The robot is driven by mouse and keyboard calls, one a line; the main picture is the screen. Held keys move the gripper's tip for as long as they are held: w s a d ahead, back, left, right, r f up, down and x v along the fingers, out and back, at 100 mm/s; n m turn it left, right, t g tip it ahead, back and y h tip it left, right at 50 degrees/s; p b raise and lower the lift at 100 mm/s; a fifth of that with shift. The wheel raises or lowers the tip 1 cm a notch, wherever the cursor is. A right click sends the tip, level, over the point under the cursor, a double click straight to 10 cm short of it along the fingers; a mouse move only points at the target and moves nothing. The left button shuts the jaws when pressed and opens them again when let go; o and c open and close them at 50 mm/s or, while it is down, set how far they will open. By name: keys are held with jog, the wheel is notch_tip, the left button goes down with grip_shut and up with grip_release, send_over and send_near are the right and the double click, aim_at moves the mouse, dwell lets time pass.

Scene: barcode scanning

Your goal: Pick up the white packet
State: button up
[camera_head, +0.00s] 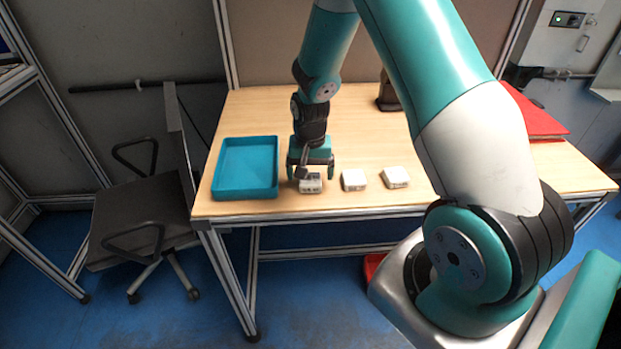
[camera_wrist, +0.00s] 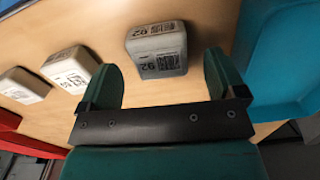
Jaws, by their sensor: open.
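Three white packets lie apart in a row along the front of the table. The left packet (camera_head: 311,184) is right under my gripper (camera_head: 311,172) in the head view. In the wrist view this packet (camera_wrist: 157,48) shows a printed label and lies ahead of the gap between the fingers of my gripper (camera_wrist: 165,80). My gripper is open and empty. The middle packet (camera_head: 354,180) and the right packet (camera_head: 396,177) also show in the wrist view, the middle one (camera_wrist: 71,69) and the right one (camera_wrist: 23,86), to the left of the fingers.
A blue tray (camera_head: 246,168) stands on the wooden table (camera_head: 350,133) to the left of my gripper. A dark object (camera_head: 388,95) stands at the back. A red item (camera_head: 537,115) lies at the right. A black chair (camera_head: 142,215) stands left of the table.

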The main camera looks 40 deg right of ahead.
jog(key=shift+f, duration=1.25)
jog(key=c, duration=1.1)
jog(key=shift+r, duration=0.1)
